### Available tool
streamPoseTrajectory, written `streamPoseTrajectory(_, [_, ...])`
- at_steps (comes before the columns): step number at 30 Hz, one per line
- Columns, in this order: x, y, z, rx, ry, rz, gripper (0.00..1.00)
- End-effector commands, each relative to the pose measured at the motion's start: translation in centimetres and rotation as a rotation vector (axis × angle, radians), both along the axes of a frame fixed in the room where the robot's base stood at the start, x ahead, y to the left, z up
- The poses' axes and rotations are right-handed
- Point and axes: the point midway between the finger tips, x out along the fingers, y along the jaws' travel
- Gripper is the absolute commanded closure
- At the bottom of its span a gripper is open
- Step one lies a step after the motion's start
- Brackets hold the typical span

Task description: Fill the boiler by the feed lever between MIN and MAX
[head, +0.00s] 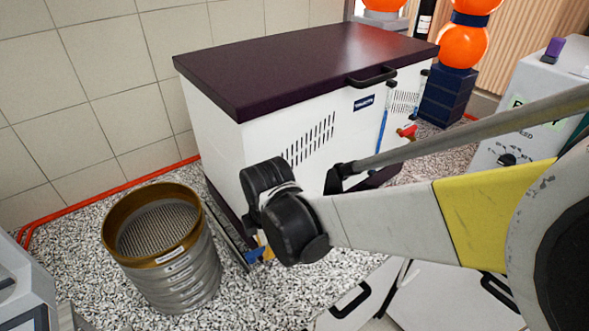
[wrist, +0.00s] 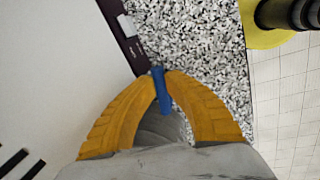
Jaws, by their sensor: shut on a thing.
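The boiler appears to be the white cabinet (head: 215,135) with a dark purple lid, in the middle of the head view. A thin upright gauge with a blue column (head: 382,128) is on its front at the right; MIN and MAX marks are too small to read. A red handle (head: 407,132) sits beside it. My gripper (head: 262,252) is low at the cabinet's near left corner, partly hidden by my arm. In the wrist view its yellow fingers (wrist: 160,78) are closed on a blue bar (wrist: 161,92), apparently the feed lever.
A stack of round sieves (head: 165,245) stands on the speckled floor left of my gripper. A red pipe (head: 90,195) runs along the wall base. A grey panel with a dial (head: 506,159) is at the right. Orange spheres (head: 463,47) stand behind.

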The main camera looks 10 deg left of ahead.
Motion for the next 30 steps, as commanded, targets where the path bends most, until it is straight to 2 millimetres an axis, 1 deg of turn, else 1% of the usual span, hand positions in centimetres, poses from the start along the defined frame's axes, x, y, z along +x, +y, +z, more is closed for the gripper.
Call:
streamPoseTrajectory(9, [-0.9,-0.5,-0.1,-0.002,0.001,-0.212,1.0])
streamPoseTrajectory(15, [-1.2,-0.6,-0.1,-0.002,0.001,-0.302,1.0])
streamPoseTrajectory(21, [-1.3,-0.6,-0.1,-0.002,0.001,-0.345,1.0])
streamPoseTrajectory(30, [-1.4,-0.6,-0.1,-0.002,0.001,-0.352,1.0])
